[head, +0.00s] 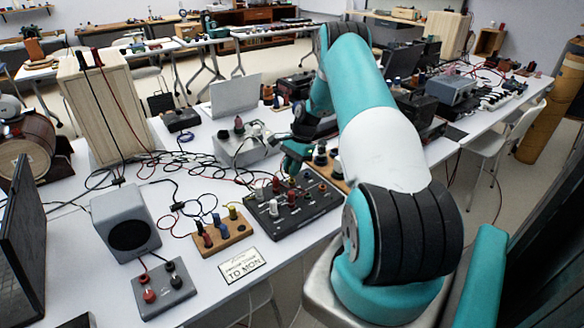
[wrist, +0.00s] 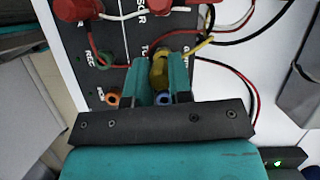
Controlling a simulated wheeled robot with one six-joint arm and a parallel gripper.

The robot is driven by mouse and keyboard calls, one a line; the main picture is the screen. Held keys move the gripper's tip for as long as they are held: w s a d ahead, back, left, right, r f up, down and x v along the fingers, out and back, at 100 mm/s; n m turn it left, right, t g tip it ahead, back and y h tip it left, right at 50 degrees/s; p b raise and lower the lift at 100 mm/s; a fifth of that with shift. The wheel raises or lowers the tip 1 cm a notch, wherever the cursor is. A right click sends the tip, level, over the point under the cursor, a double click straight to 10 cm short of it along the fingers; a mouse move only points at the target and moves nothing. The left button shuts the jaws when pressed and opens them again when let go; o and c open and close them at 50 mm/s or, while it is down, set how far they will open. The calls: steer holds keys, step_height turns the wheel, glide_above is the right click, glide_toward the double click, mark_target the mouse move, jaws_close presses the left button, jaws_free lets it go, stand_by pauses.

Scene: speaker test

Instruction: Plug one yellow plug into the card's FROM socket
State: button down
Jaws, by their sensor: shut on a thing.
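My gripper (wrist: 163,75) is shut on a yellow plug (wrist: 160,66), with a teal finger on each side of it. A yellow lead runs from the plug up to the right. The plug is over a dark socket panel (wrist: 125,47); whether it sits in a socket I cannot tell. In the head view my gripper (head: 291,165) is low at the back of this panel (head: 318,207), and the plug is hidden. Another yellow plug (head: 232,212) stands in a wooden block. The white card (head: 242,265) reads "TO MON" on its lower line; its upper line is too small to read.
The wooden block (head: 238,236) also holds red and blue plugs. A grey speaker (head: 126,222) and a grey box with red and black knobs (head: 164,289) stand at left. Tangled cables (head: 190,160) lie behind. Red plugs (wrist: 80,8) stand in the panel near my fingers.

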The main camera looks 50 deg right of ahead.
steer(key=shift+f+b, duration=0.5)
steer(key=shift+f, duration=0.4)
steer(key=c, duration=1)
jaws_free()
steer(key=shift+o, duration=0.2)
steer(key=shift+r, duration=0.15)
steer(key=shift+r+p, duration=2.95)
steer(key=shift+r, duration=0.75)
